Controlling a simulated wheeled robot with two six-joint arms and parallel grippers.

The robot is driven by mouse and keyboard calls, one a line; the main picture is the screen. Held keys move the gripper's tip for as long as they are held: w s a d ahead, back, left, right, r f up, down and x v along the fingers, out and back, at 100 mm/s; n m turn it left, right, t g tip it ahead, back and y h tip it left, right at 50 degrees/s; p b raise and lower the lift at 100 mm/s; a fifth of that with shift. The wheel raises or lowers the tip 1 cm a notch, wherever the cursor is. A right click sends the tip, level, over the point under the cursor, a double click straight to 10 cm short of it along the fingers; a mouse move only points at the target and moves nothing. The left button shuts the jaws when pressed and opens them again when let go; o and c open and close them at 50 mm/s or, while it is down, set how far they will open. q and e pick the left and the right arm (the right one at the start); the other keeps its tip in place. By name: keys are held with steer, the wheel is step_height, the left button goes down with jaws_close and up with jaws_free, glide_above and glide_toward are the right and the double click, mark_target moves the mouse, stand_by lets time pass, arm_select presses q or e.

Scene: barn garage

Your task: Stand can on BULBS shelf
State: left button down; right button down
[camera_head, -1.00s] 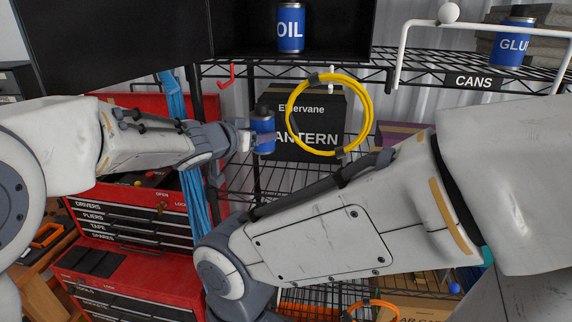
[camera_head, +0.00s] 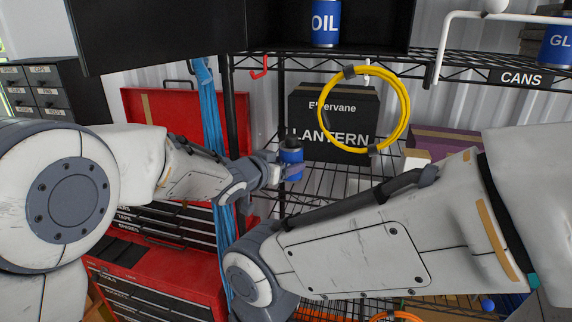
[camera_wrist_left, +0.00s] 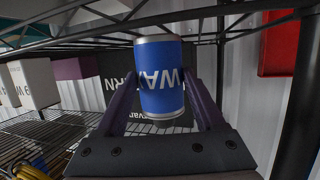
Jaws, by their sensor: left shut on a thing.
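My left gripper (camera_head: 280,172) is shut on a blue can (camera_head: 291,160) with metal rims, in front of the wire rack's left end. In the left wrist view the can (camera_wrist_left: 162,85) sits between both fingers, with white lettering on its side. In the head view it appears at the lower left corner of the black lantern box (camera_head: 335,110), near the wire shelf (camera_head: 340,182); I cannot tell whether it touches anything. No BULBS label is legible. My right arm crosses the lower right, but its gripper is out of view.
A yellow cable coil (camera_head: 403,110) hangs before the lantern box. An OIL can (camera_head: 326,24) stands in a black cabinet above. The upper shelf carries a CANS label (camera_head: 521,79). Blue cables (camera_head: 212,130) hang by the rack's left post, beside a red tool chest (camera_head: 160,270).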

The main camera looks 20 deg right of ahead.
arm_select(q)
jaws_free()
steer(key=shift+r+p, duration=0.25)
steer(key=shift+p, duration=0.05)
steer(key=b+v, duration=0.2)
steer(key=v, duration=0.9)
steer(key=s+a+f+n+g+y, duration=0.25)
steer(key=s+a+f+y, duration=0.45)
steer(key=s+a+f, duration=0.35)
steer(key=s+a+f+g+y, duration=0.1)
steer(key=s+a+f+g, duration=0.2)
steer(key=s, duration=0.6)
steer(key=s+a+f+g+y, duration=0.2)
steer(key=s+a+f+g, duration=0.2)
steer(key=s, duration=0.5)
steer(key=shift+s+a+f, duration=0.2)
steer(key=shift+s+f, duration=0.05)
steer(key=shift+s, duration=0.05)
